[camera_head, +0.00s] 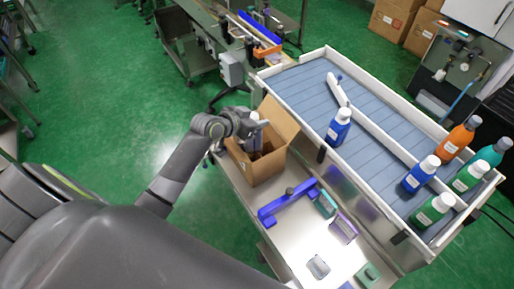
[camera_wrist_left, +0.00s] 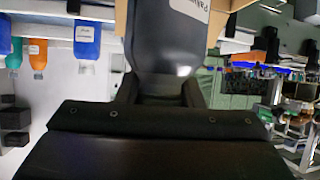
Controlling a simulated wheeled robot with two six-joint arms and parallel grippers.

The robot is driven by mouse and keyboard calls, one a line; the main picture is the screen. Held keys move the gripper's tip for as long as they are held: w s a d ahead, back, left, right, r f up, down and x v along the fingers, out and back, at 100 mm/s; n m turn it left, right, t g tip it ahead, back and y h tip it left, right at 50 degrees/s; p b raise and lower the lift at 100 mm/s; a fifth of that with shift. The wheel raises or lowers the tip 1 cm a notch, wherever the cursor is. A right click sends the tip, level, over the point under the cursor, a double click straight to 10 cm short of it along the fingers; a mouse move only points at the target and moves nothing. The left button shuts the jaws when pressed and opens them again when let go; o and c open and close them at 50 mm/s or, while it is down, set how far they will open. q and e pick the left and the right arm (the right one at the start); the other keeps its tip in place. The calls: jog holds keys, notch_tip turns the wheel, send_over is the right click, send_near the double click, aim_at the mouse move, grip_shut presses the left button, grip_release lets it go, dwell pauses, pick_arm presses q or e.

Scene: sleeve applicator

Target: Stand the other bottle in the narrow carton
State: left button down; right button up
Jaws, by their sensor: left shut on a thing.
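My left gripper (camera_head: 250,126) is over the open brown carton (camera_head: 268,168) at the bench's far left end. In the left wrist view, the gripper (camera_wrist_left: 160,92) is shut on the neck end of a dark grey-blue bottle (camera_wrist_left: 170,35) with a white label. That view is upside down. In the head view the held bottle (camera_head: 255,140) shows only in part, at the carton's mouth; how deep it sits I cannot tell. The carton's inside is mostly hidden by the gripper and flaps. My right gripper is not in view.
A grey conveyor table (camera_head: 300,95) with white rails carries a blue bottle (camera_head: 339,127) and several bottles at its right end. On the metal bench lie a blue bracket (camera_head: 286,204), a purple block (camera_head: 343,229) and small parts. A raised carton flap (camera_head: 279,119) stands beside the gripper.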

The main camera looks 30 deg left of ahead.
aim_at(257, 138)
pick_arm(q)
notch_tip(257, 138, down, 3)
jog(key=shift+w+d+r, duration=0.1)
jog(key=shift+f, duration=0.7)
notch_tip(257, 138, down, 2)
jog(key=shift+f, duration=0.75)
jog(key=shift+f+b, duration=0.5)
jog(key=shift+f, duration=0.15)
jog(key=c, duration=1)
grip_release()
jog(key=shift+o, duration=0.2)
